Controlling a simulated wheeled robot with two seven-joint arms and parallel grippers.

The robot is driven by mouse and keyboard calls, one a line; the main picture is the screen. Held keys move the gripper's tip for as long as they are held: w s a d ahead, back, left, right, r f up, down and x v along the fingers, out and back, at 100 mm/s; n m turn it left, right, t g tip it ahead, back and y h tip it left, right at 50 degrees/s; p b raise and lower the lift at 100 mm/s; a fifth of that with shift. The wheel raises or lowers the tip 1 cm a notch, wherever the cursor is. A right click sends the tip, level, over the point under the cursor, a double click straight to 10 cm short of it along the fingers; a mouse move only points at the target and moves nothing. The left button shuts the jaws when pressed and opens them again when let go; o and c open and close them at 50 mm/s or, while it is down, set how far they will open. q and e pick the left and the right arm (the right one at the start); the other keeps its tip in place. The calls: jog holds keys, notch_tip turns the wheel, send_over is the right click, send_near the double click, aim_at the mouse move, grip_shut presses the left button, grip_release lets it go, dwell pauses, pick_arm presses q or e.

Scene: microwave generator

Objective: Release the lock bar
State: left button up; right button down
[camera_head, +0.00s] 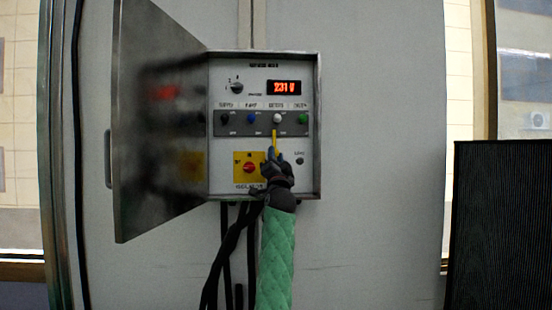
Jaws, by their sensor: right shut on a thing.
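An open metal control box (314,75) hangs on the grey wall. A row of black, blue, white and green switches crosses its panel. A thin yellow bar (274,136), which looks like the lock bar, stands nearly upright just below the white switch (277,118). My right gripper (273,156) comes up from below and is shut on the lower part of the yellow bar. The gripper hides the bar's lower end. I cannot tell whether the bar's top touches the switch. My left gripper is not in view.
The box door (150,60) stands wide open to the left. A red isolator knob (249,168) on a yellow plate is close left of my gripper. A red display (284,87) reads about 231 V. Black cables (226,262) hang below. A dark panel (505,220) stands at right.

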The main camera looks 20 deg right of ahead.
jog(key=shift+a, duration=0.1)
jog(key=c, duration=1.3)
grip_release()
jog(key=shift+w, duration=0.1)
jog(key=shift+o, duration=0.8)
jog(key=shift+w+a, duration=0.1)
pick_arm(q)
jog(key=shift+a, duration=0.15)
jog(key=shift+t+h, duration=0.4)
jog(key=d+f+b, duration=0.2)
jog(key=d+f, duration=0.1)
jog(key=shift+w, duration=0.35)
pick_arm(e)
jog(key=v, duration=0.8)
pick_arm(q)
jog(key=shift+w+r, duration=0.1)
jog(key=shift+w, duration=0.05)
pick_arm(e)
jog(key=shift+w, duration=0.1)
